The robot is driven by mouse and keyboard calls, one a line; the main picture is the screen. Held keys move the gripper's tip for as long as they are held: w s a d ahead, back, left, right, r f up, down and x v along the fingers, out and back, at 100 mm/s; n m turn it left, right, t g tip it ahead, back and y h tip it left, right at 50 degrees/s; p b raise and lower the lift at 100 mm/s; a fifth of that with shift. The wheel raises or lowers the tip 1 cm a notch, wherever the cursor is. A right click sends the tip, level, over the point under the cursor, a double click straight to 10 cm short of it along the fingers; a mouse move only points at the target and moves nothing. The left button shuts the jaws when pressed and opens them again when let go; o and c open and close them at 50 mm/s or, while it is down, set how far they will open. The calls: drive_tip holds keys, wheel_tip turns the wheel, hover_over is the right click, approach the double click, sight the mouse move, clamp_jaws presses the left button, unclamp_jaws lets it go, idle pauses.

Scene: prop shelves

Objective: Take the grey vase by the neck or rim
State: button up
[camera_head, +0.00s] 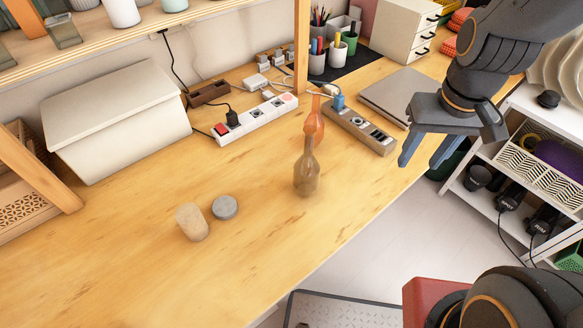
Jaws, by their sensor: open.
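A bottle-shaped, brownish-grey vase (307,177) with a narrow neck stands upright on the wooden table, right of the middle; it looks like the grey vase. An orange vase (314,122) of similar shape stands just behind it, its lower part hidden by the grey one. My gripper (420,163) is open and empty, its two blue-grey fingers pointing down. In the picture it is to the right of both vases, by the table's right edge, and apart from them.
Behind the vases lie a white power strip (255,119), a brown power strip (361,131) and a grey flat case (399,96). A beige cylinder (192,223) and a grey disc (225,207) are at front left. The table's front is clear.

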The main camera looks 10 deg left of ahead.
drive_tip(key=w+a+r+n+b, duration=0.1)
drive_tip(key=w+a+r+n, duration=0.2)
drive_tip(key=a+n, duration=0.65)
wheel_tip(320, 180, up, 4)
drive_tip(key=n+g+y, duration=0.1)
drive_tip(key=n, duration=0.6)
hover_over(309, 138)
drive_tip(key=w, duration=0.1)
drive_tip(key=shift+d+f+b, duration=0.2)
drive_tip(key=shift+d+b, duration=0.15)
drive_tip(key=shift+b, duration=0.05)
drive_tip(key=shift+n+y, duration=0.25)
drive_tip(key=shift+y, duration=0.05)
drive_tip(key=shift+w+a+f+p, duration=0.15)
drive_tip(key=shift+f+p, duration=0.2)
drive_tip(key=shift+f, duration=0.9)
drive_tip(key=shift+s+a+f+p, duration=0.1)
drive_tip(key=shift+f+p, duration=0.2)
drive_tip(key=shift+f, duration=1)
drive_tip(key=shift+w+a+f+p, duration=0.15)
drive_tip(key=shift+f+p, duration=0.2)
drive_tip(key=shift+f, duration=0.9)
drive_tip(key=shift+c, duration=0.5)
clamp_jaws()
